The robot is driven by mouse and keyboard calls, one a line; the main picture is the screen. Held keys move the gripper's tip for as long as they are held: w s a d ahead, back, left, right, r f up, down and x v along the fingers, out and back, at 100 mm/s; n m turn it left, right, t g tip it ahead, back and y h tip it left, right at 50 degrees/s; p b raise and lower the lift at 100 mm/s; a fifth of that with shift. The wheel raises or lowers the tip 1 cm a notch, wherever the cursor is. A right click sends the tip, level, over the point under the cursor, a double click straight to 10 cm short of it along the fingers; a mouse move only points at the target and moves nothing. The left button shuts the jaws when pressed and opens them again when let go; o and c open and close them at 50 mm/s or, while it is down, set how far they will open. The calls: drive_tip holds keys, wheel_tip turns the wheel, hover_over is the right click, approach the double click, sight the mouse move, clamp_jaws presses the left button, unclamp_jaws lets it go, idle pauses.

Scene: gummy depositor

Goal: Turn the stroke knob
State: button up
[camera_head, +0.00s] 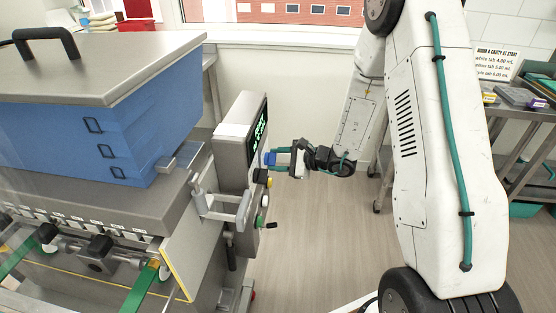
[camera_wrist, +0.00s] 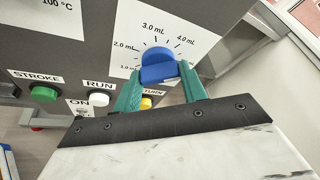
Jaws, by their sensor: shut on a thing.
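The stroke knob (camera_wrist: 158,66) is a blue dial on a white scale card (camera_wrist: 190,20) marked in mL, on the grey panel. My gripper (camera_wrist: 165,88) has two green fingers, one on each side of the knob's lower part, and is shut on it. In the head view my gripper (camera_head: 280,157) reaches in from the right to the panel's side, with the blue knob (camera_head: 268,158) between its tips. The knob's pointer is hard to read; the 2.0, 3.0 and 4.0 mL marks show around its upper side.
A green STROKE button (camera_wrist: 43,93) and a white RUN button (camera_wrist: 98,98) sit left of the knob. A yellow button (camera_wrist: 146,103) shows just below, between the fingers. The blue hopper (camera_head: 110,110) stands left in the head view. Open floor (camera_head: 315,240) lies right of the machine.

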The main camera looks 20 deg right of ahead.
drive_tip(key=m+g+y, duration=0.1)
drive_tip(key=m+g, duration=0.1)
drive_tip(key=m, duration=0.1)
drive_tip(key=m+g+y, duration=0.1)
drive_tip(key=m+g, duration=0.1)
drive_tip(key=m, duration=0.2)
drive_tip(key=m+g+y, duration=0.2)
drive_tip(key=m, duration=0.1)
drive_tip(key=shift+w+d+m, duration=0.2)
drive_tip(key=shift+w+m, duration=0.05)
drive_tip(key=shift+m, duration=0.15)
idle(0.5)
drive_tip(key=shift+g, duration=0.3)
idle(0.3)
drive_tip(key=o, duration=1)
drive_tip(key=v, duration=0.7)
drive_tip(key=shift+s+d+r, duration=0.1)
drive_tip(key=shift+d, duration=0.3)
